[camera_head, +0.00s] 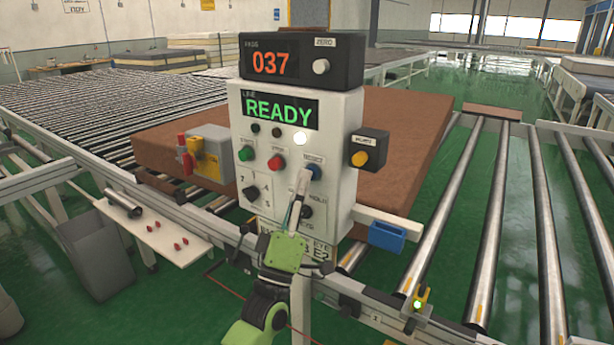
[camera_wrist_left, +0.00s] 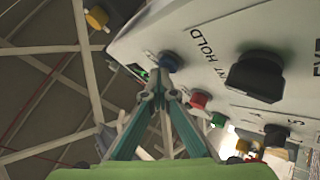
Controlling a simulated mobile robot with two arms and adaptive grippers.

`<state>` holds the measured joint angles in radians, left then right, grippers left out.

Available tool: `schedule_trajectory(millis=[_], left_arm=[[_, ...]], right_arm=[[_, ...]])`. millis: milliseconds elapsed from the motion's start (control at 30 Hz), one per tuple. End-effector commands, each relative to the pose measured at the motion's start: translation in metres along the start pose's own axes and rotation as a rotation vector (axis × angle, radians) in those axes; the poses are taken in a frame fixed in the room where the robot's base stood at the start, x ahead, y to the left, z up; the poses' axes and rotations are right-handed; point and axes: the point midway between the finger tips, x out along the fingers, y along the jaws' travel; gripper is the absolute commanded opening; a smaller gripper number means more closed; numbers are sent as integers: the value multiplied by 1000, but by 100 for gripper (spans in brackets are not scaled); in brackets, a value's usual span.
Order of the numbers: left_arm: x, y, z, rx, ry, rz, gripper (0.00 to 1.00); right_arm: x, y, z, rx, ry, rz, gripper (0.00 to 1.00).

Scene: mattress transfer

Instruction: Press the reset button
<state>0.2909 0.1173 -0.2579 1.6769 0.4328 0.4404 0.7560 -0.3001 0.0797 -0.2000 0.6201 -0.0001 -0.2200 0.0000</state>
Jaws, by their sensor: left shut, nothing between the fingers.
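The panel display reads READY and a white lamp (camera_head: 300,138) is lit. My right gripper is not in view.
A counter box (camera_head: 345,58) reading 037 tops the panel. A green button (camera_head: 245,153), black knobs (camera_head: 251,192) and a yellow knob (camera_head: 360,158) lie around the reset button. A brown mattress (camera_head: 410,125) lies behind on the roller conveyor (camera_head: 440,215).

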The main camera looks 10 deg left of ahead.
Motion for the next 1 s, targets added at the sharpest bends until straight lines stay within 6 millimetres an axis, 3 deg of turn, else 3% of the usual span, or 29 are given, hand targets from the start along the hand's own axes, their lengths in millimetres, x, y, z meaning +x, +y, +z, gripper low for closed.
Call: schedule_trajectory(millis=[1000], left_arm=[[-30, 23, -22, 1, -2, -2, 0]], right_arm=[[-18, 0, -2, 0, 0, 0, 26]])
